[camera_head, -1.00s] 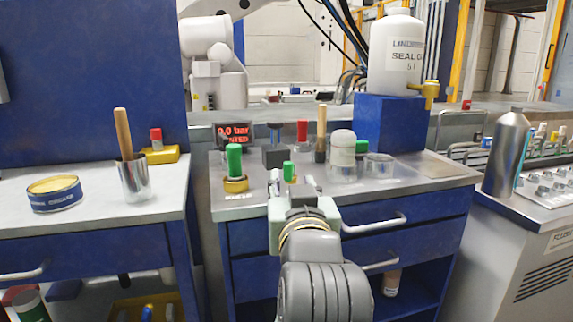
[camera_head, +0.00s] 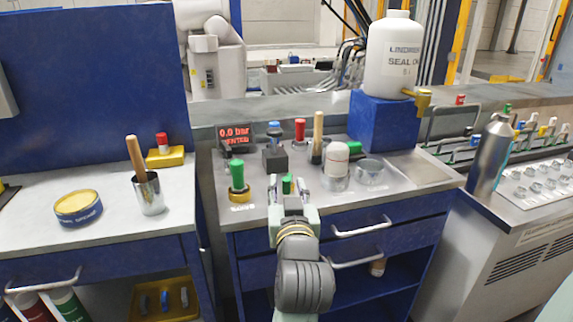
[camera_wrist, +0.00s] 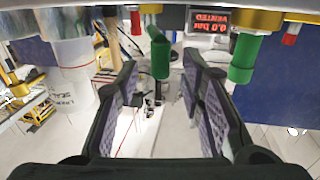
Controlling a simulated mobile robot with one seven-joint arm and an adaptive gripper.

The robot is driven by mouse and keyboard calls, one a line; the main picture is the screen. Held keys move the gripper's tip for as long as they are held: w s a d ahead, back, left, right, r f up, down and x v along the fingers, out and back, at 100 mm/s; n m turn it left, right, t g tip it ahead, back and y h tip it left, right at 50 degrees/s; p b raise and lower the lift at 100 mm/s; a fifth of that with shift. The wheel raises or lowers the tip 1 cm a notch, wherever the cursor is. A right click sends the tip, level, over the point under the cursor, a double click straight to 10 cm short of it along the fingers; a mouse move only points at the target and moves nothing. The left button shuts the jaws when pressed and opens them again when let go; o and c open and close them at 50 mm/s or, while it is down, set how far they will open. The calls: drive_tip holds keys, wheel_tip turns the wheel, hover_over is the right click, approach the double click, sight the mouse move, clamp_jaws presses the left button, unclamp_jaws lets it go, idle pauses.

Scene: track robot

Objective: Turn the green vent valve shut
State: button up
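Two upright green handles stand on the middle bench; I cannot tell for sure which is the vent valve. One green handle (camera_head: 237,174) rises from a brass-coloured base at the bench's left; it also shows in the wrist view (camera_wrist: 243,58). A second green handle (camera_head: 287,185) shows between my fingers, and in the wrist view (camera_wrist: 160,55) it is between the fingertips with gaps on both sides. My gripper (camera_head: 288,187) is open and empty; its fingers also show in the wrist view (camera_wrist: 160,75). The second handle's base is mostly hidden.
A red display (camera_head: 236,134) reads 0.0 bar, with "VENTED" below. Behind the gripper stand a blue-topped block (camera_head: 274,155), a red handle (camera_head: 299,130), a brush (camera_head: 318,135) and a white-topped jar (camera_head: 336,166).

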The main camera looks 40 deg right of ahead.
drive_tip(key=shift+x, duration=1.4)
clamp_jaws()
